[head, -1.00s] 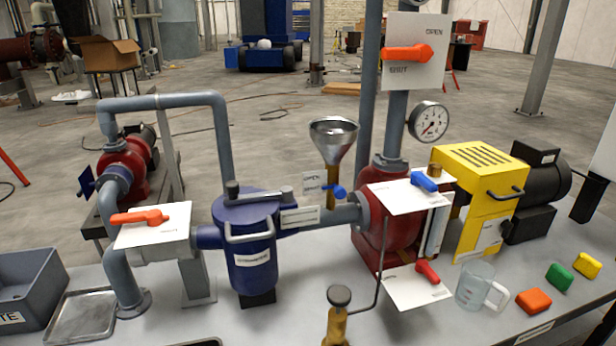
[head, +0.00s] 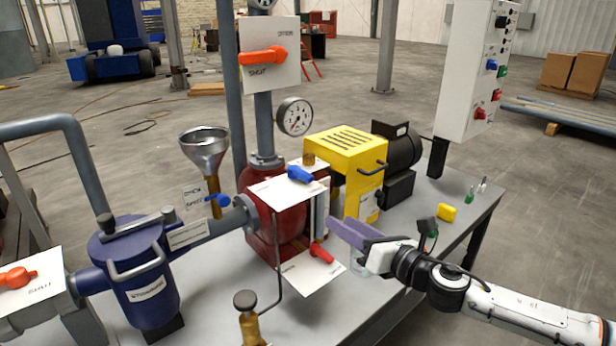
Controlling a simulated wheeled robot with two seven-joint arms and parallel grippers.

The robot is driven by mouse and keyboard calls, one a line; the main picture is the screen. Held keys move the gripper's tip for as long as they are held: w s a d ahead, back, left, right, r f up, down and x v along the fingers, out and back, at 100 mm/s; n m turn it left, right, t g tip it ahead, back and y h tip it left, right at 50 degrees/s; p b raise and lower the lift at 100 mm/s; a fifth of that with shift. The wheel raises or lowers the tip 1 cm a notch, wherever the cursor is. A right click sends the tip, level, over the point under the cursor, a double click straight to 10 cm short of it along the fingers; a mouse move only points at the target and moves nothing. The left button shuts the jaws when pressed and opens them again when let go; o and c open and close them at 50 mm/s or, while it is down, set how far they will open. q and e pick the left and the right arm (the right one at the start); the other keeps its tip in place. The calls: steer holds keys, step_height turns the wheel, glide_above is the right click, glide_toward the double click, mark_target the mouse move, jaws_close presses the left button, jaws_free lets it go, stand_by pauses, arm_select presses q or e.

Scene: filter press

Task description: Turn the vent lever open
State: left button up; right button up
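A blue lever (head: 300,174) sits on a white plate (head: 272,190) on top of the red pump casing (head: 262,232). Another blue lever (head: 217,200) is below the funnel, by a small plate. A red lever (head: 321,253) is on a low plate at the casing's foot. The lettering is too small to tell which lever is the vent. My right gripper (head: 342,224) comes in from the right, its purple fingers pointing left, right of the casing and apart from the levers. Whether its fingers are parted is unclear. My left gripper is out of view.
An orange lever (head: 263,56) is on the upright pipe, above a gauge (head: 295,117). A yellow guard (head: 345,158) and black motor stand behind my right gripper. A clear jug (head: 359,266) is partly hidden by it. A brass post (head: 250,322) rises in front.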

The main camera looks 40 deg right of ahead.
mark_target(311, 179)
step_height(311, 179, up, 7)
steer(key=w+n+t+y, duration=0.1)
steer(key=w+n, duration=0.1)
steer(key=n, duration=0.3)
steer(key=w, duration=0.3)
steer(key=w+p, duration=0.1)
steer(key=w, duration=0.4)
steer(key=shift+w+a+f, duration=0.2)
steer(key=shift+w+a, duration=0.15)
steer(key=shift+a, duration=0.05)
steer(key=shift+w+a+f+p, duration=0.1)
steer(key=shift+w+p, duration=0.3)
steer(key=shift+w, duration=0.3)
jaws_close()
